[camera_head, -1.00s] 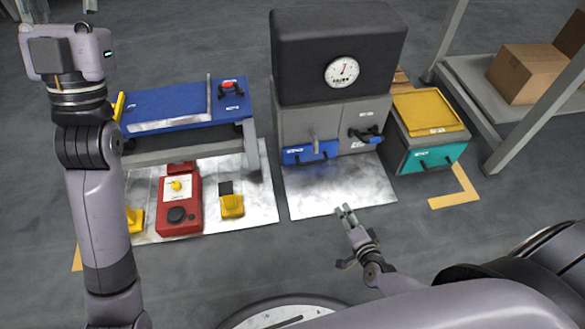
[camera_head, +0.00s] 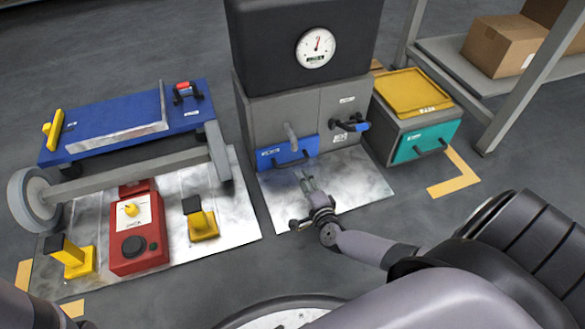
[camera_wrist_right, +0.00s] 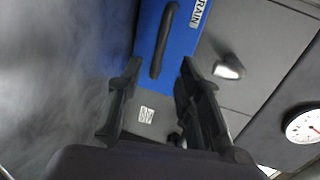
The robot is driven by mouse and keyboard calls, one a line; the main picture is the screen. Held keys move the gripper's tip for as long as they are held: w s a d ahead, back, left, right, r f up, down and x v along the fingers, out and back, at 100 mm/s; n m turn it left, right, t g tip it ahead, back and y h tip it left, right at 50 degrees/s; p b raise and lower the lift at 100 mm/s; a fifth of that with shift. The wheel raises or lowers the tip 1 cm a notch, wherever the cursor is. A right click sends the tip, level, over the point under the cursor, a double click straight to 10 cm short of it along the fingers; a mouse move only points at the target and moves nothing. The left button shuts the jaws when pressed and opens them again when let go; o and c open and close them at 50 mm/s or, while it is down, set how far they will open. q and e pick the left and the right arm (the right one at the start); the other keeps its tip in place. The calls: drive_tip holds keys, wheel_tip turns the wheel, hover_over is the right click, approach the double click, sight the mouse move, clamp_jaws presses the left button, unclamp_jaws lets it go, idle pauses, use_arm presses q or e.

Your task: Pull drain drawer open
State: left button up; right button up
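The drain drawer (camera_head: 270,164) has a blue front with a dark bar handle, low on the left of a grey cabinet; it looks closed. In the right wrist view the blue drawer front (camera_wrist_right: 188,45) carries a label reading "RAIN", partly cut off, and its dark handle (camera_wrist_right: 162,42) lies ahead, between the lines of the two fingers. My right gripper (camera_head: 304,175) is in front of and just below the drawer; its fingers (camera_wrist_right: 159,68) are apart, with nothing seen between them. My left gripper is out of view; only a bit of my left arm shows at the lower left.
A black box with a dial gauge (camera_head: 315,47) tops the cabinet. A blue-gripped lever (camera_head: 352,124) and grey knob (camera_head: 291,136) are close to the drawer. A teal-front unit (camera_head: 425,142) stands right, a blue cart (camera_head: 95,128) left. The metal floor plate (camera_head: 350,180) is clear.

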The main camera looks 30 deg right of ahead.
sight(293, 162)
drive_tip(key=b+x, duration=0.5)
drive_tip(key=x, duration=0.4)
drive_tip(key=shift+w+d+f, duration=0.1)
drive_tip(key=shift+w+f, duration=0.05)
drive_tip(key=shift+f, duration=0.05)
drive_tip(key=shift+w+d, duration=0.1)
drive_tip(key=shift+w, duration=0.3)
drive_tip(key=shift+r, duration=0.1)
clamp_jaws()
